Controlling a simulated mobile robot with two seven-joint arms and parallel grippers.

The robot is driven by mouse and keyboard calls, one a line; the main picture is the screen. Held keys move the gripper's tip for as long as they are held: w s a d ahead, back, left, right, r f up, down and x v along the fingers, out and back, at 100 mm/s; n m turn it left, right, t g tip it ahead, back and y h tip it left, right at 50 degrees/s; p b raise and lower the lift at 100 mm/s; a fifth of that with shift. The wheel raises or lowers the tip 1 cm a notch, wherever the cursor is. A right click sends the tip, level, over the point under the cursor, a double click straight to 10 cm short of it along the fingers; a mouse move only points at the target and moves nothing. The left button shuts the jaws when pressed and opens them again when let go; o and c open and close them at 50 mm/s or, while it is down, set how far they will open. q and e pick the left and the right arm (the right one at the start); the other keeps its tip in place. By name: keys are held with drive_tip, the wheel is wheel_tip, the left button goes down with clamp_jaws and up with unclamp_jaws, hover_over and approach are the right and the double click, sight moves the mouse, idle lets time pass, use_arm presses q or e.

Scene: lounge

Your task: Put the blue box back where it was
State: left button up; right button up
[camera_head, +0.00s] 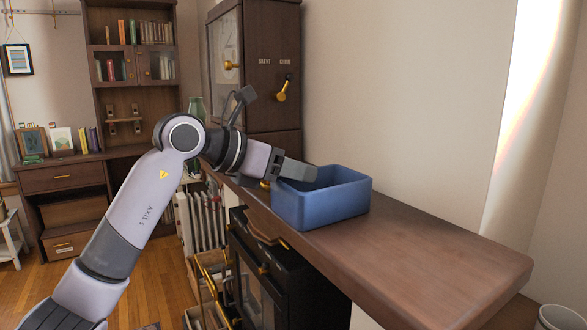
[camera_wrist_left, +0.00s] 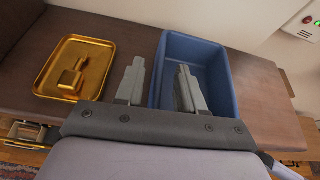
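The blue box (camera_head: 335,207) is an open-topped bin that stands upright on the long brown wooden counter (camera_head: 440,262). My left gripper (camera_head: 298,172) is at the box's far left rim in the head view. In the left wrist view my left gripper (camera_wrist_left: 160,82) is open: one finger is outside the blue box (camera_wrist_left: 212,56) and the other is over its inside, with the side wall between them. The fingers are apart and do not appear to pinch the wall. The box's far left corner is partly hidden by the gripper in the head view. My right gripper is not in view.
A dark cabinet (camera_head: 272,70) stands at the counter's far end. The counter's near end is clear. A wall runs along the right.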

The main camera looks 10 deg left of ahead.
use_arm(q)
drive_tip(key=shift+a+r, duration=0.1)
drive_tip(key=b+v, duration=0.1)
drive_tip(key=v, duration=1.1)
drive_tip(key=shift+b, duration=0.3)
